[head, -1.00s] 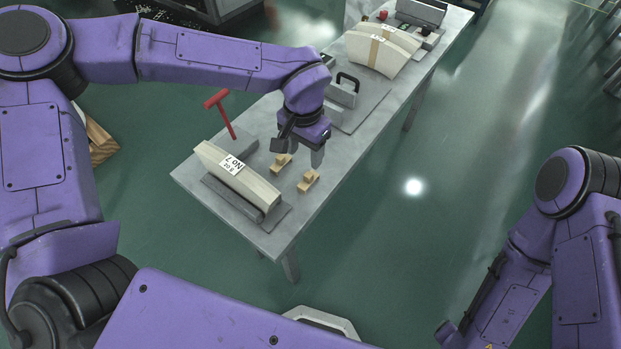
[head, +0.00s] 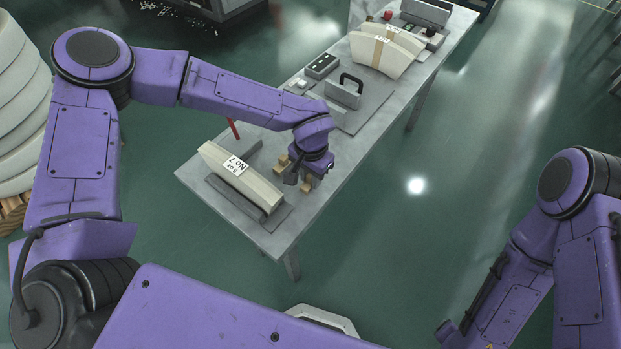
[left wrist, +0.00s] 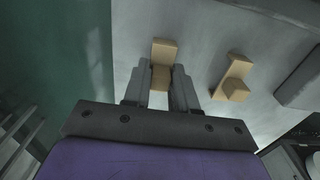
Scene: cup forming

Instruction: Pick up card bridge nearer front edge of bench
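Two small tan stepped blocks, the card bridges, sit on the bench (head: 310,212). The one nearer the front edge (head: 306,187) is partly hidden by my left gripper (head: 306,182) in the head view. In the left wrist view, that bridge (left wrist: 164,50) lies between the two fingers of my left gripper (left wrist: 161,72), with little or no visible gap at its sides. I cannot tell whether the fingers touch it. The other bridge (head: 283,162) is partly hidden behind the gripper and shows clear of the fingers in the wrist view (left wrist: 234,82). My right gripper is out of view.
A cream curved piece with a No 7 label (head: 240,180) rests on a grey stand left of the bridges. A red-handled tool (head: 233,129) is behind it. A black-handled grey block (head: 345,92) and more cream curved pieces (head: 380,54) stand farther along the bench.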

